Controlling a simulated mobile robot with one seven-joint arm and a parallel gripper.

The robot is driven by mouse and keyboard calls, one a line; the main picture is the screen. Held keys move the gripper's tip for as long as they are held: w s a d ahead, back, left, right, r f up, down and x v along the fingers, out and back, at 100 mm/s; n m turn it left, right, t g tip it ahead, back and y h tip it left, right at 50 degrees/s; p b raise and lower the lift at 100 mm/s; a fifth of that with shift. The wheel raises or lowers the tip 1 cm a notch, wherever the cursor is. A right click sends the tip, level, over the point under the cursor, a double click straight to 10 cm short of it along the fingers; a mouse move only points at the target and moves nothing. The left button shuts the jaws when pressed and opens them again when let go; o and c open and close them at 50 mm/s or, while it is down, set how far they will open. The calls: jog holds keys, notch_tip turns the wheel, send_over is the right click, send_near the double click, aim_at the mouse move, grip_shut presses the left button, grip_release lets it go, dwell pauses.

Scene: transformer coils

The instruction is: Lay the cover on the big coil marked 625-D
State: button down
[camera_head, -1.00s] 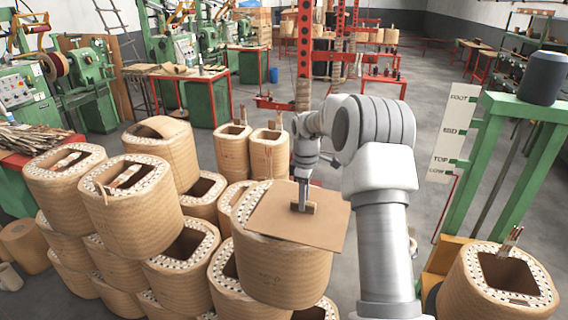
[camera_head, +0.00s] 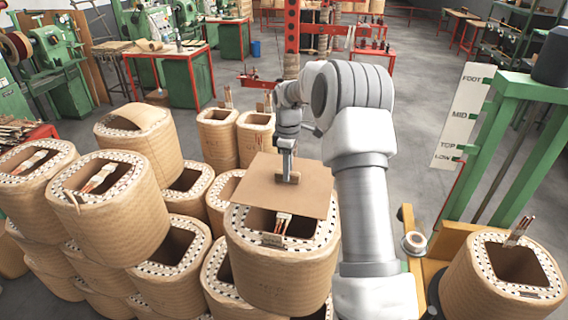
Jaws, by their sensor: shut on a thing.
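The cover (camera_head: 308,203) is a flat brown board with a small raised grip block on top. My gripper (camera_head: 287,177) is shut on that block and holds the board roughly level. The board overhangs the back of a big wrapped coil (camera_head: 280,265) in the centre. The front of this coil's rim, its opening and a pair of leads show in front of the board. A small tag (camera_head: 272,239) is on the coil's front rim, but its marking is too small to read. I cannot tell whether the board touches the coil.
Several stacked coils (camera_head: 110,205) crowd the left, some close to the centre coil. Another coil (camera_head: 502,271) with upright leads stands at the lower right beside a green frame (camera_head: 477,160) with a height board (camera_head: 463,118).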

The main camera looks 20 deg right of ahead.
aim_at(287, 190)
jog(key=shift+f+b, duration=2.7)
jog(key=shift+f, duration=1.35)
jog(key=shift+f, duration=0.4)
jog(key=c, duration=0.6)
grip_release()
notch_tip(287, 190, up, 16)
jog(key=shift+r+b, duration=0.15)
jog(key=shift+b, duration=0.45)
jog(key=shift+r, duration=0.6)
